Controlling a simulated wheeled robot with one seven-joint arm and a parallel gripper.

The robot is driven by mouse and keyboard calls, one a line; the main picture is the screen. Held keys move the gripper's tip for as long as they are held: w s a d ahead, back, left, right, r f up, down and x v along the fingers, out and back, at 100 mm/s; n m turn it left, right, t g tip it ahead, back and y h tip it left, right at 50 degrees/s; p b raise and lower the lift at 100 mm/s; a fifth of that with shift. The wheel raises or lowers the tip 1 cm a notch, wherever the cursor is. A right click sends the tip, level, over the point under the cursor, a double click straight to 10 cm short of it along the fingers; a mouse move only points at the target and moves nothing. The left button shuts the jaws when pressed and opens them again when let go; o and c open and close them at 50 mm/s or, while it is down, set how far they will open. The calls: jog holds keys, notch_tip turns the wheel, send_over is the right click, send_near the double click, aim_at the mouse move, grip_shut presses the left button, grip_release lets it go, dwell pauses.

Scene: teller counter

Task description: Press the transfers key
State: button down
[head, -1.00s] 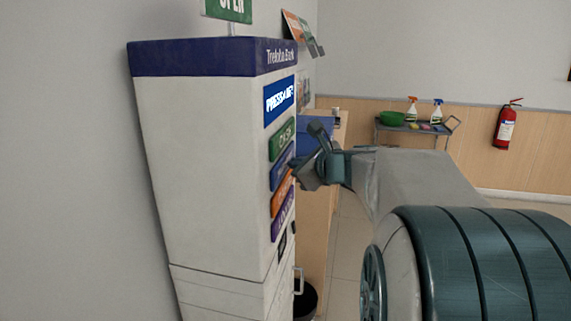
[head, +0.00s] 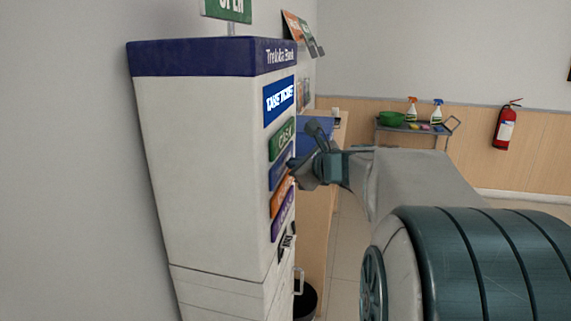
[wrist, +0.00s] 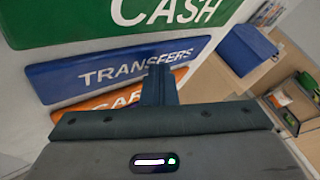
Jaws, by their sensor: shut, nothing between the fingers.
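The blue transfers key (head: 279,171) is on the front of the white kiosk (head: 205,165), below the green cash key (head: 282,138) and above an orange key (head: 280,199). In the wrist view the transfers key (wrist: 115,68) is labelled TRANSFERS. My gripper (head: 293,164) is shut and empty, its tip at the key's right part. In the wrist view the fingers (wrist: 158,75) overlap the key's lower right edge; whether they touch is hard to tell. The kiosk screen (head: 279,100) reads TAKE TICKET.
A purple key (head: 282,217) and a slot with a small dark and white piece (head: 288,242) are lower on the kiosk. A counter with a blue box (head: 316,133) stands behind. A cart (head: 413,127) and fire extinguisher (head: 505,125) are farther back.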

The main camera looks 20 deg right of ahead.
jog(key=shift+s+d, duration=0.45)
jog(key=shift+d, duration=0.15)
jog(key=s+d, duration=0.2)
jog(key=d, duration=0.2)
jog(key=shift+s+d, duration=0.1)
jog(key=shift+s, duration=0.3)
dwell(0.5)
